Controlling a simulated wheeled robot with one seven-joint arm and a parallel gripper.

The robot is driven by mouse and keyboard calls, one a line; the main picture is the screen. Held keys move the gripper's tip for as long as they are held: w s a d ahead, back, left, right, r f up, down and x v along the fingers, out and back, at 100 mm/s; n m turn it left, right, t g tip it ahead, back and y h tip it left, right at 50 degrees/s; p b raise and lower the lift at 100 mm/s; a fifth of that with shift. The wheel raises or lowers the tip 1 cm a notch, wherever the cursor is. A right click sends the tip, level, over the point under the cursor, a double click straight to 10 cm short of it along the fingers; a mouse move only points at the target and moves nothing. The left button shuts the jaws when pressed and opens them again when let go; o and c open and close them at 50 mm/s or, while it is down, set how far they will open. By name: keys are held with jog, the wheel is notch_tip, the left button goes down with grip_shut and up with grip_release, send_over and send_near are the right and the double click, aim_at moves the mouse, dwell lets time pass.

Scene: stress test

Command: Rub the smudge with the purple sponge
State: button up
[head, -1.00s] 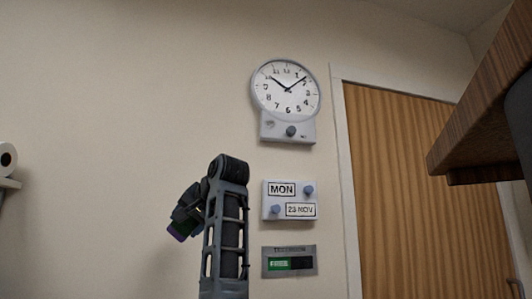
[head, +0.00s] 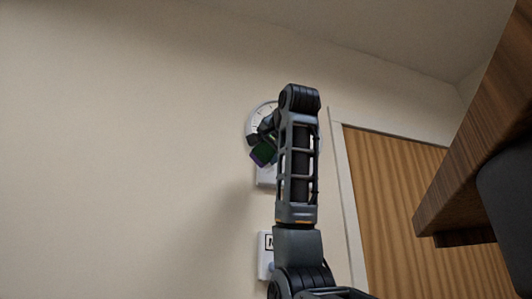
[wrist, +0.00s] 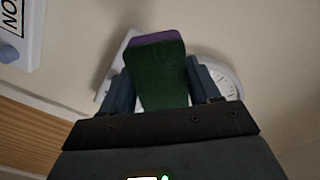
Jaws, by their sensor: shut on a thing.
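The purple sponge (wrist: 155,37) has a dark green face and a purple edge. In the wrist view it stands between the two fingers of my gripper (wrist: 160,72), which is shut on it. In the head view the sponge (head: 262,155) shows small and dark, left of my raised arm and in front of the lower left of the wall clock. Whether it touches the clock or wall I cannot tell. I cannot make out a smudge in either view. My arm hides much of the clock.
The wall clock (head: 254,119) shows its left rim in the head view. Below it, a day sign (head: 264,243) is mostly behind my arm. A wooden door (head: 400,200) stands right, and a wooden shelf or cabinet edge (head: 465,165) juts in nearer. The left wall is bare.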

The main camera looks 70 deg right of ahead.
jog(key=shift+p+x, duration=1)
jog(key=shift+x, duration=1.55)
jog(key=shift+w+d, duration=0.25)
jog(key=shift+d, duration=0.05)
jog(key=shift+x, duration=0.95)
